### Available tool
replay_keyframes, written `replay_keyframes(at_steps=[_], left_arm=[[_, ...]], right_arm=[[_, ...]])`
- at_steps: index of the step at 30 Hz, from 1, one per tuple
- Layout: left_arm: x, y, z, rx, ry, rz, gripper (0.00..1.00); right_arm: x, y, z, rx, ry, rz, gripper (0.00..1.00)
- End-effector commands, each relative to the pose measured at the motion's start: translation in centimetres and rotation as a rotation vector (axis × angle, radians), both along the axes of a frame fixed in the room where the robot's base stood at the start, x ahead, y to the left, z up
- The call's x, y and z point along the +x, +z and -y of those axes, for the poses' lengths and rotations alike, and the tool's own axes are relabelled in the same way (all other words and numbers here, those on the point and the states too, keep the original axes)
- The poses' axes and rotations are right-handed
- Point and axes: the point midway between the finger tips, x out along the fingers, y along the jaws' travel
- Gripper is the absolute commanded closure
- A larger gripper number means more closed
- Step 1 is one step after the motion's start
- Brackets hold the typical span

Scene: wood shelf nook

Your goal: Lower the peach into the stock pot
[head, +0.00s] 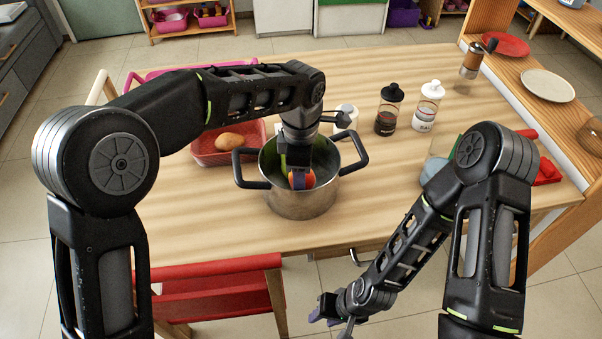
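The stock pot (300,205) is a steel pot with two dark handles, standing on the wooden table. My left gripper (301,180) reaches down into its mouth from above. An orange-red peach (310,180) shows at its purple-padded finger, inside the pot's rim. The gripper looks shut on the peach; the far finger and the peach's underside are hidden. My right gripper (332,318) hangs low in front of the table, empty, its fingers seemingly apart.
A red basket (205,158) with a brown potato-like item (229,141) stands left of the pot. A black-capped bottle (388,110) and a white-capped bottle (428,107) stand behind right. A red chair (215,290) is at the front. The table's right front is partly clear.

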Motion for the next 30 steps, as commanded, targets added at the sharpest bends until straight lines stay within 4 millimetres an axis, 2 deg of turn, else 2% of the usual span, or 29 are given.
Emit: replay_keyframes(at_steps=[30], left_arm=[[0.0, -1.5, 0.0, 0.0, 0.0, 0.0, 0.91]], right_arm=[[0.0, -1.1, 0.0, 0.0, 0.0, 0.0, 0.64]])
